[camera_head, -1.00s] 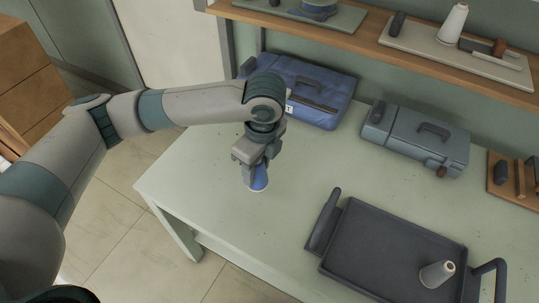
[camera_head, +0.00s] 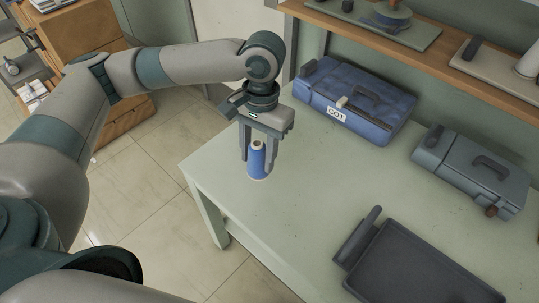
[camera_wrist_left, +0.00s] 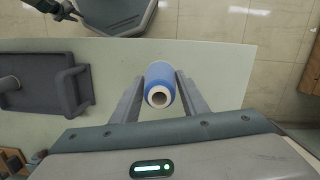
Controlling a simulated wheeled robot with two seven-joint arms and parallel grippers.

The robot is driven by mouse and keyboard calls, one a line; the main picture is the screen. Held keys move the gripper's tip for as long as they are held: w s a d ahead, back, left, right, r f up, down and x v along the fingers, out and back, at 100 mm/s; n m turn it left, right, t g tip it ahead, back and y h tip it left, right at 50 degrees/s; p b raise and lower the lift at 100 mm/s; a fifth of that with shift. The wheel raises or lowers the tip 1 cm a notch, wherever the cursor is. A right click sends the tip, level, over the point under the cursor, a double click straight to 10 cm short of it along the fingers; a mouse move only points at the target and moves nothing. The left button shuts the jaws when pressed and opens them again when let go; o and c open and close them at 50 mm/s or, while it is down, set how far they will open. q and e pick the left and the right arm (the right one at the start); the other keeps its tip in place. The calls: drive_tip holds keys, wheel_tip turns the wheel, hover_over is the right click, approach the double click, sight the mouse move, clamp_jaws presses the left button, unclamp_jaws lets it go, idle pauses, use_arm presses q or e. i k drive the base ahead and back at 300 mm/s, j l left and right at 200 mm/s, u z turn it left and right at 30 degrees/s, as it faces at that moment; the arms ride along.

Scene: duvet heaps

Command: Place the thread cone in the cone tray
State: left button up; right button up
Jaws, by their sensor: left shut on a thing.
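The thread cone (camera_head: 257,161) is blue with a pale top and stands upright between the fingers of my left gripper (camera_head: 258,156), which is shut on it. The wrist view shows the cone (camera_wrist_left: 161,85) end-on, with a finger on each side. Whether its base touches the table is hard to tell. The dark grey cone tray (camera_head: 420,268) lies at the lower right of the head view, partly cut off. My right gripper is not in view.
The pale green table (camera_head: 310,215) is clear between the cone and the tray. A blue case (camera_head: 355,100) and a grey case (camera_head: 470,170) stand along its back. A wooden shelf (camera_head: 440,65) runs above them. The table's left edge is close to the gripper.

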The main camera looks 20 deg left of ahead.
sight(390, 270)
drive_tip(key=k+l, duration=0.1)
drive_tip(key=l, duration=0.25)
drive_tip(key=k+l, duration=0.1)
drive_tip(key=l, duration=0.25)
drive_tip(key=k+l, duration=0.1)
drive_tip(key=l, duration=0.3)
drive_tip(key=k+l, duration=0.1)
drive_tip(key=l, duration=0.25)
drive_tip(key=k+l, duration=0.1)
drive_tip(key=l, duration=0.25)
